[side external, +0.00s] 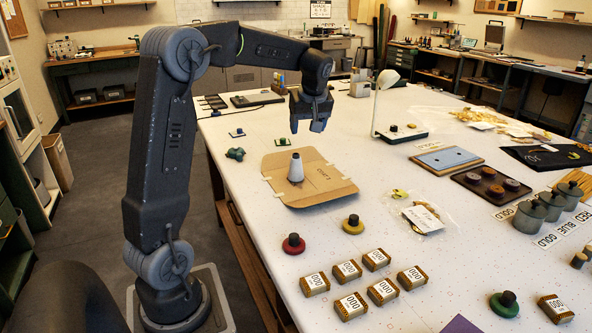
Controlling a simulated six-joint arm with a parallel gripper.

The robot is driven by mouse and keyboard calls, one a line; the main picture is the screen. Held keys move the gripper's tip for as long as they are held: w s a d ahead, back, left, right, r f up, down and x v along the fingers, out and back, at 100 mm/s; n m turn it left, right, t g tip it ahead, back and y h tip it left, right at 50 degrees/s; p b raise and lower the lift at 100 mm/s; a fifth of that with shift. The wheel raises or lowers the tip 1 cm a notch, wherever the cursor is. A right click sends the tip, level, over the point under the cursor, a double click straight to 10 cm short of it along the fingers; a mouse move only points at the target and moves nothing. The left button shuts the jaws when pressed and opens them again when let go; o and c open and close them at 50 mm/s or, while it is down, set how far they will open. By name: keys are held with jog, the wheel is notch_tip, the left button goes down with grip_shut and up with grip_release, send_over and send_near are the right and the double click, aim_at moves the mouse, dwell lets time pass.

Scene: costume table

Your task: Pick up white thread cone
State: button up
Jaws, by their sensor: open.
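The white thread cone (296,168) stands upright on a flattened brown cardboard sheet (325,184) near the left part of the table. It is pale, with a dark tip. My gripper (308,130) hangs pointing down above the table, beyond the cone and higher in the picture, apart from it. Its jaws are open, and nothing shows between them. The fingers are small in this view.
Red (293,244) and yellow (353,224) knobbed discs and several small labelled boxes (347,270) lie in front. A dark tray with round pieces (491,186) sits right.

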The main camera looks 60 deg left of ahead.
aim_at(296, 154)
jog(key=shift+n, duration=0.6)
jog(key=a+f, duration=0.3)
jog(key=f, duration=0.2)
jog(key=a+f, duration=0.2)
jog(key=shift+w+a+f, duration=0.3)
jog(key=shift+a+f, duration=0.05)
jog(key=shift+s+x, duration=0.2)
jog(key=shift+x, duration=3.05)
jog(key=shift+a, duration=0.2)
jog(key=shift+r, duration=0.1)
jog(key=shift+c, duration=0.4)
jog(key=c, duration=0.9)
jog(key=shift+o, duration=0.2)
